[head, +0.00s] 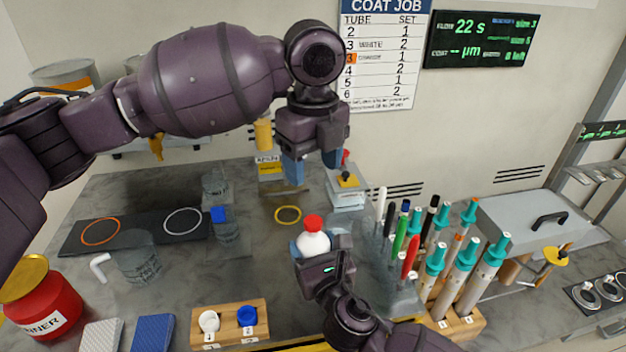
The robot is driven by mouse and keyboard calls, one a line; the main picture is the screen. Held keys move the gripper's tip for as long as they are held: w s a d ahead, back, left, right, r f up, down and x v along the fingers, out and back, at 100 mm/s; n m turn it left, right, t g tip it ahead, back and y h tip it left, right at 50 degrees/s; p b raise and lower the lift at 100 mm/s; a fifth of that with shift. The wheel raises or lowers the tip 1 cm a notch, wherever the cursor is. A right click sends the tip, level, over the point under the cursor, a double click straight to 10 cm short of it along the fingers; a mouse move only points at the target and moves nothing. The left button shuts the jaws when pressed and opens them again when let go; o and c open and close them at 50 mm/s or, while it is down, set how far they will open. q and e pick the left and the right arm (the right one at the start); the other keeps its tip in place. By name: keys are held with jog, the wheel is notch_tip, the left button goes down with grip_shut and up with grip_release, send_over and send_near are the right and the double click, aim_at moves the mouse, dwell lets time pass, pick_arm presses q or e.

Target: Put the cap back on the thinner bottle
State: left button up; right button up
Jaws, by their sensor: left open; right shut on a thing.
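A white bottle (313,243) with a red top (313,222) is upright in my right gripper (318,252), which is shut on its body. No label shows on this bottle. My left gripper (312,168) is open, pointing down, above and behind the bottle, with nothing seen between its blue fingers. A red can (42,308) with a yellow lid stands at the left edge; its label ends in "NNER". A white cap-like piece (209,321) and a blue one (247,316) sit on a wooden block (228,335) at the front.
A rack of pens and teal-topped tubes (465,280) stands right of my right gripper. Clear beakers (138,262) stand at the left. A yellow ring (288,214) marks bare table behind the bottle.

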pick_arm(q)
jog(key=shift+r, duration=0.3)
pick_arm(e)
jog(key=o, duration=1.8)
jog(key=shift+s, duration=0.1)
pick_arm(q)
jog(key=shift+s+r+p, duration=0.2)
jog(key=shift+r+p, duration=0.35)
jog(key=shift+r, duration=0.55)
pick_arm(e)
jog(key=v, duration=1)
jog(key=shift+s+d, duration=0.2)
jog(key=shift+s, duration=0.1)
